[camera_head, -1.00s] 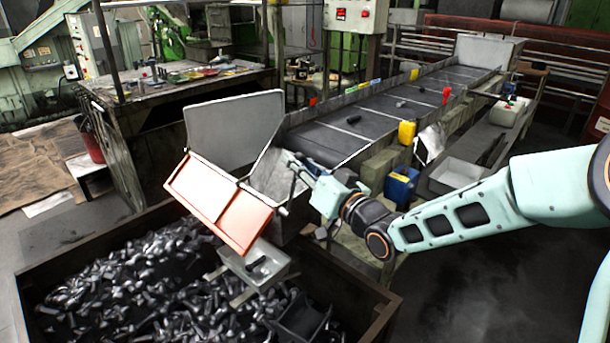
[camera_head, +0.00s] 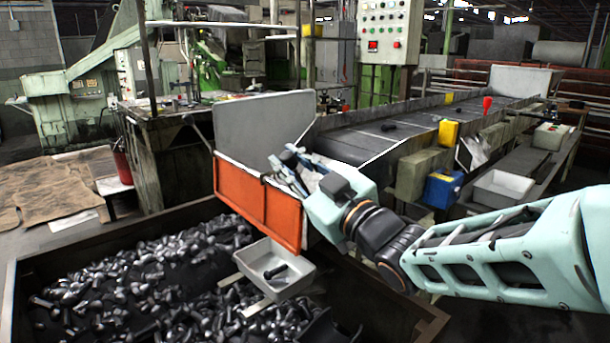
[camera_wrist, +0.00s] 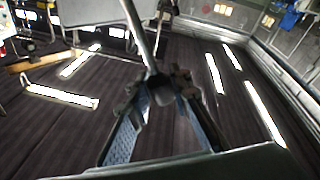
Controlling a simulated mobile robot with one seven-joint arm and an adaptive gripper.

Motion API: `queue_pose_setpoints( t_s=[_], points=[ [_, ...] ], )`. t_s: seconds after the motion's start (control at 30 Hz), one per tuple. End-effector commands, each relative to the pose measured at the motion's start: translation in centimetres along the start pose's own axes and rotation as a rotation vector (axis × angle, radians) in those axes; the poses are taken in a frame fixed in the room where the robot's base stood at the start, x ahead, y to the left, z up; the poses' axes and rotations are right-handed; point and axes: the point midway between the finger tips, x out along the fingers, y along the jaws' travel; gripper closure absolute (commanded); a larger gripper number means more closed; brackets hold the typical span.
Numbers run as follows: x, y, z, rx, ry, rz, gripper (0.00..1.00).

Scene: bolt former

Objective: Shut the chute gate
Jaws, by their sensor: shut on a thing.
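The chute gate (camera_head: 241,195) is an orange panel across the front of the chute mouth in the head view, hanging nearly upright. The chute's grey side plate (camera_head: 262,125) stands behind it. My gripper (camera_head: 284,168) is at the gate's upper right edge. In the wrist view my gripper (camera_wrist: 160,95) has its two fingers closed around the dark knob (camera_wrist: 160,88) at the end of a grey rod (camera_wrist: 138,35). The rod looks like the gate's lever, but its join to the gate is hidden. I cannot tell whether the gate is fully closed.
A large bin (camera_head: 400,325) of loose bolts lies below the gate. A grey tray (camera_head: 250,258) with a bolt in it sits at its edge.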

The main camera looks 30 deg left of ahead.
Motion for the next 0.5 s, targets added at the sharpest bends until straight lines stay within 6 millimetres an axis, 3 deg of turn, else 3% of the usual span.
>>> queue_pose_setpoints(
  t_s=[0.1,0.5],
  points=[
    [-0.25,-1.02,0.58,-0.045,0.003,-0.01,1.0],
    [-0.31,-1.65,0.4,-0.103,0.011,-0.019,1.0]
  ],
)
